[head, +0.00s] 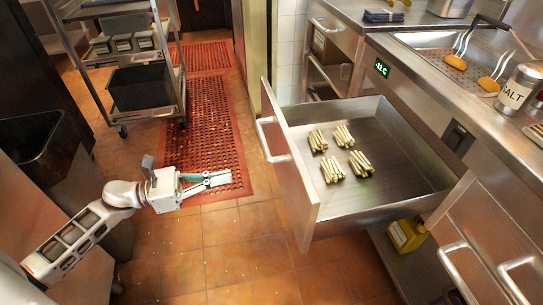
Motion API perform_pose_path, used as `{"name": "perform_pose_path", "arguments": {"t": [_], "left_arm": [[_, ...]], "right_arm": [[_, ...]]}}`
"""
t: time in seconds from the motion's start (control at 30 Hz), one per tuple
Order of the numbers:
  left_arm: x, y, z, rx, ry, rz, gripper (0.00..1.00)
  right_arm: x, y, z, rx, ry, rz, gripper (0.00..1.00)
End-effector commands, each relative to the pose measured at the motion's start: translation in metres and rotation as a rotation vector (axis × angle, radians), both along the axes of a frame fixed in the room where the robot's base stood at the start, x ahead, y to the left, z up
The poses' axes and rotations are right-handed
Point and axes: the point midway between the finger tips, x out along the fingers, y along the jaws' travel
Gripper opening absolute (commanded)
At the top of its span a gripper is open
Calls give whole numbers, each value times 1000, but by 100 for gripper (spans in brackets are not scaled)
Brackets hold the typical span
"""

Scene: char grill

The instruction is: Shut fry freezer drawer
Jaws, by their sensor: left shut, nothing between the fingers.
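The fry freezer drawer (392,197) is pulled out from the steel counter on the right. Its tall front panel (288,160) faces left and has a bar handle (270,139). Several small bundles of fries (333,168) lie on the drawer floor. My left gripper (220,179) is shut and empty, held above the floor to the left of the drawer front. It points right and is apart from the panel and handle. My right gripper is not in view.
A wheeled rack (123,62) with trays stands at the upper left. A red floor mat (212,118) lies behind my left gripper. A yellow jug (407,235) sits below the drawer. Tiled floor is clear between gripper and drawer front.

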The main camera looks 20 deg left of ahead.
Motion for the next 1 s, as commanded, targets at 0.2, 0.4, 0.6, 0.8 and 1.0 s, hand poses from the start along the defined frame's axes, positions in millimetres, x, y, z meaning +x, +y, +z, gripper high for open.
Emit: {"name": "perform_pose_path", "arguments": {"t": [0.2, 0.4, 0.6, 0.8, 1.0], "left_arm": [[3, -4, -8, 67, -51, -36, 0], [21, -28, -4, 63, -56, -34, 0], [43, -62, -4, 62, -54, -34, 0], [63, -91, -5, 61, -51, -33, 0], [75, -109, -7, 63, -49, -32, 0]], "right_arm": [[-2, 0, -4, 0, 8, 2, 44], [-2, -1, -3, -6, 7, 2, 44], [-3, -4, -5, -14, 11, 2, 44], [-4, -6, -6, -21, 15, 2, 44], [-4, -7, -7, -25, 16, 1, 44]]}}
